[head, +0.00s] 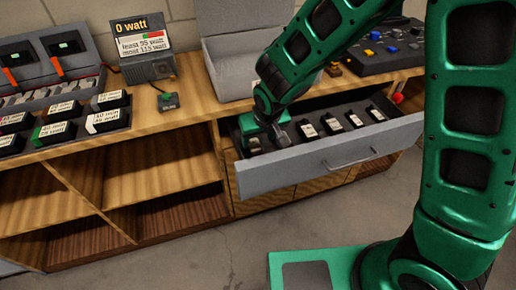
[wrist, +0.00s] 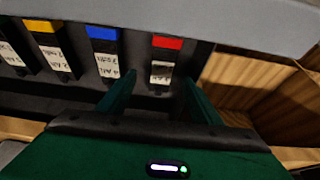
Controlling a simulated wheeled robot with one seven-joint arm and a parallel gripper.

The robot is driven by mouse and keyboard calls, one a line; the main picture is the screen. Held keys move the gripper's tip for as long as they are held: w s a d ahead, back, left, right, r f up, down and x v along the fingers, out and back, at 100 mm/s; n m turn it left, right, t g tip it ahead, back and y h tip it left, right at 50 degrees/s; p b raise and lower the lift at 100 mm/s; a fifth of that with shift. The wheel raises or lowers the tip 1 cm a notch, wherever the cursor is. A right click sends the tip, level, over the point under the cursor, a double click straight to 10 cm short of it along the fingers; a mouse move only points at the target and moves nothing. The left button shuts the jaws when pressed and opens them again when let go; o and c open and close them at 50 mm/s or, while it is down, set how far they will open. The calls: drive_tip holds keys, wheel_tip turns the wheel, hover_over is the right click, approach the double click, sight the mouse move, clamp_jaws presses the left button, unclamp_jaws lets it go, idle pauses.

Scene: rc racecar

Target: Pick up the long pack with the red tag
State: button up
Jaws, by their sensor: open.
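The long pack with the red tag (wrist: 166,62) is black with a white label and stands in the open drawer (head: 330,155). It is the rightmost of the row in the wrist view. My gripper (wrist: 159,80) is open, with one finger on each side of the pack's near part in that view. I cannot tell whether the fingers touch it or how far above it they are. In the head view my gripper (head: 266,138) is over the drawer's left end and hides most of what is there; no red tag shows on a pack there.
A blue-tagged pack (wrist: 105,53) and a yellow-tagged pack (wrist: 50,48) stand left of the red one in the wrist view. The drawer's grey wall (wrist: 215,22) runs close beyond them. The counter holds more packs (head: 58,132) and a watt display (head: 143,45).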

sight(255, 146)
drive_tip(key=shift+x, duration=2.8)
drive_tip(key=shift+s+a, duration=0.1)
drive_tip(key=shift+c, duration=0.7)
drive_tip(key=c, duration=1.3)
drive_tip(key=shift+r, duration=0.1)
